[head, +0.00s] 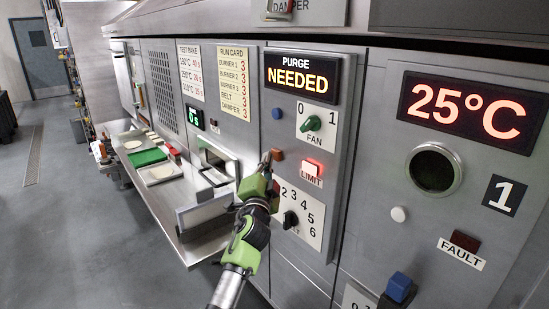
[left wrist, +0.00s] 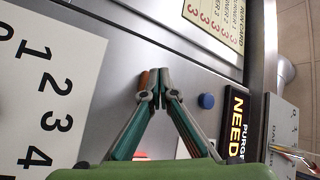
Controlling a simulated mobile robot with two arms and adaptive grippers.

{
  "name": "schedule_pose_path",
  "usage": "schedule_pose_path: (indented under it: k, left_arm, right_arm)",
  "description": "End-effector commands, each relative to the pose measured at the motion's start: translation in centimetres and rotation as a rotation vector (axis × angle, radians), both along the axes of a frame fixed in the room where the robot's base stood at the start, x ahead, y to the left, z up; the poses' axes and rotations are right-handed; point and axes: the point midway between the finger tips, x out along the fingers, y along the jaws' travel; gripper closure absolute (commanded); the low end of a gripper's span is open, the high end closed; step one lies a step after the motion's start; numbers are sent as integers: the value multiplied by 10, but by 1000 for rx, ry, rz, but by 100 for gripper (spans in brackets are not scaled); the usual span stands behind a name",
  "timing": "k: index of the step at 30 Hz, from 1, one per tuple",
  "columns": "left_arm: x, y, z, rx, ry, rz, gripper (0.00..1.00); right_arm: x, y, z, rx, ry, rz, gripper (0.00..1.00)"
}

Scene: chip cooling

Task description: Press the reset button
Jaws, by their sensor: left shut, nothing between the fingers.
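No label reading "reset" shows in either view. A small orange-brown button (head: 277,154) sits on the grey panel above and left of the lit red LIMIT lamp (head: 312,168). My left gripper (head: 267,161) is shut and empty, its tips beside the orange-brown button. In the left wrist view, the closed fingertips (left wrist: 158,76) partly cover an orange-brown piece (left wrist: 143,78); I cannot tell whether they touch it. A round blue button (head: 277,113) is higher on the panel; it also shows in the left wrist view (left wrist: 206,101). My right gripper is not in view.
The PURGE NEEDED display (head: 302,76), green FAN knob (head: 312,123) and black numbered dial (head: 291,219) surround the gripper. A steel shelf (head: 200,242) juts out at left. At right are a white button (head: 399,214), FAULT lamp (head: 465,240) and blue block (head: 399,286).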

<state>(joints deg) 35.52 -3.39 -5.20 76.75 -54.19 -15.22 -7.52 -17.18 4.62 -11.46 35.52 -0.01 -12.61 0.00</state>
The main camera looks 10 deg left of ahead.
Motion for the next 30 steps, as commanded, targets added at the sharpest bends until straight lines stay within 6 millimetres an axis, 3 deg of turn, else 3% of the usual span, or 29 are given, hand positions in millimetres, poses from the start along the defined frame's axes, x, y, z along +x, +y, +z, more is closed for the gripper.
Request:
schedule_pose_path:
  k: [30]
  left_arm:
    - [7,-6,0,-2,-1,-1,100]
  right_arm:
    - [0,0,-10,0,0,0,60]
